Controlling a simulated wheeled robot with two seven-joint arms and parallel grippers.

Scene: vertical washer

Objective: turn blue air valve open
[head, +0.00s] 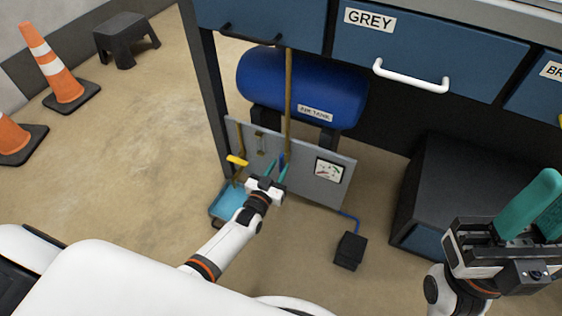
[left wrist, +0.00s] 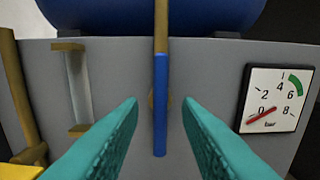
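The blue air valve handle (left wrist: 160,105) hangs vertically in line with the brass pipe, in front of the grey panel (left wrist: 215,75); a bit of it shows in the head view (head: 282,160). My left gripper (head: 276,170) is at the panel with its teal fingers open. In the left wrist view (left wrist: 160,103) one finger is on each side of the blue handle, with a gap on both sides. My right gripper (head: 535,205) is at the lower right, away from the panel; its fingertips are partly cut off by the frame edge.
A pressure gauge (left wrist: 278,97) on the panel has its red needle near 0. A yellow handle (head: 237,160) is left of my gripper. The blue air tank (head: 300,88) is above. A black pedal box (head: 350,250) and dark cabinet (head: 455,190) stand right.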

